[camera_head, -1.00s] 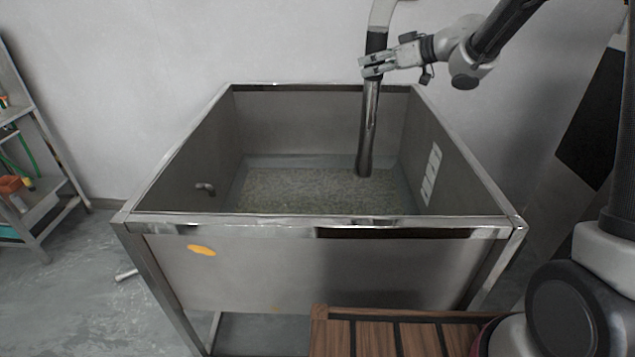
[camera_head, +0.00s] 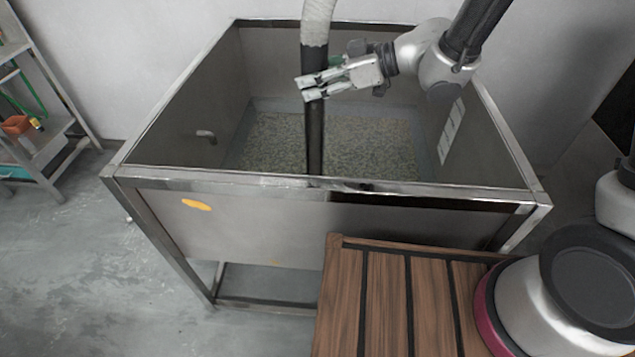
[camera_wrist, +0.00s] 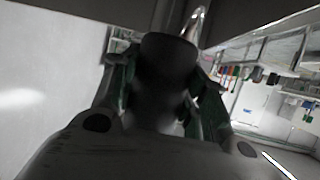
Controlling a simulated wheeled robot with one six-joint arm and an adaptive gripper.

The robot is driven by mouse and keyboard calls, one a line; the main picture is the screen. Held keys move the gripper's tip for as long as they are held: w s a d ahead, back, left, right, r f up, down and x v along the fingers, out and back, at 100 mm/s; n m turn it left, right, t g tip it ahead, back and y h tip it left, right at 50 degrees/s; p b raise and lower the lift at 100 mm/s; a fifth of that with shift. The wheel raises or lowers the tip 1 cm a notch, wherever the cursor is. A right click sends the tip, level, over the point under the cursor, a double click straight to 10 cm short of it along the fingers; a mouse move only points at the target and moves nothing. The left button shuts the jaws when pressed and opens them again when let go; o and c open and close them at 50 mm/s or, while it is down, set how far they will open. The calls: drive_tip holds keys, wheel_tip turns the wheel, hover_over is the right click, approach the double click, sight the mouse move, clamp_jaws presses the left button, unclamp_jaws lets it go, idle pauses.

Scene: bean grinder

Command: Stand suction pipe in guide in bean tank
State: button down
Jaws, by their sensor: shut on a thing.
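The suction pipe (camera_head: 315,140) is a dark, nearly upright tube with a pale ribbed hose (camera_head: 318,22) at its top. My gripper (camera_head: 309,88) is shut on its upper part, above the tank. The bean tank (camera_head: 225,230) is an open steel box with pale beans (camera_head: 370,145) on its floor. The pipe reaches down inside the tank, close behind the front rim, and its lower end is hidden there. I cannot make out the guide. In the wrist view the dark pipe (camera_wrist: 168,75) fills the space between my fingers.
A small fitting (camera_head: 206,135) sticks out of the tank's left wall. A white slotted plate (camera_head: 451,131) is on the right wall. A slatted wooden platform (camera_head: 385,300) stands in front at the right. A shelf rack (camera_head: 45,140) stands far left. The floor at left is clear.

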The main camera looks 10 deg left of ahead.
sight(316, 168)
wheel_tip(316, 168, down, 26)
drive_tip(key=shift+r, duration=0.1)
idle(0.3)
drive_tip(key=c, duration=0.8)
unclamp_jaws()
drive_tip(key=v, duration=1.2)
drive_tip(key=shift+d, duration=0.1)
